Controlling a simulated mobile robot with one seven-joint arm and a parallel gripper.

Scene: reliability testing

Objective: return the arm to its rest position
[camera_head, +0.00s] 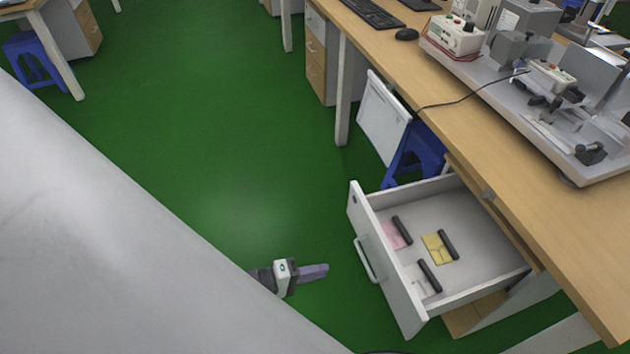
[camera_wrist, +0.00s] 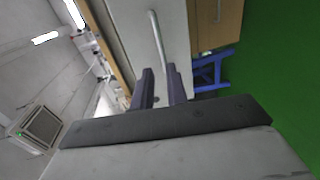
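My gripper (camera_head: 318,271) shows low in the head view, over the green floor and left of the open drawer. In the wrist view its two dark fingers (camera_wrist: 161,77) stand apart with nothing between them, so it is open and empty. It is apart from the drawer handle (camera_head: 366,260) in the head view. The wrist view shows the white drawer front (camera_wrist: 178,45) and its bar handle (camera_wrist: 157,42) beyond the fingers. Much of my arm is outside the head view or hidden.
The drawer (camera_head: 385,292) is pulled out under the wooden desk (camera_head: 545,205). It holds dark rods, a pink pad (camera_head: 392,237) and a yellow pad (camera_head: 437,248). A blue stool (camera_head: 420,150) stands behind it. Equipment covers the desk's right side. Green floor (camera_head: 220,130) is open leftward.

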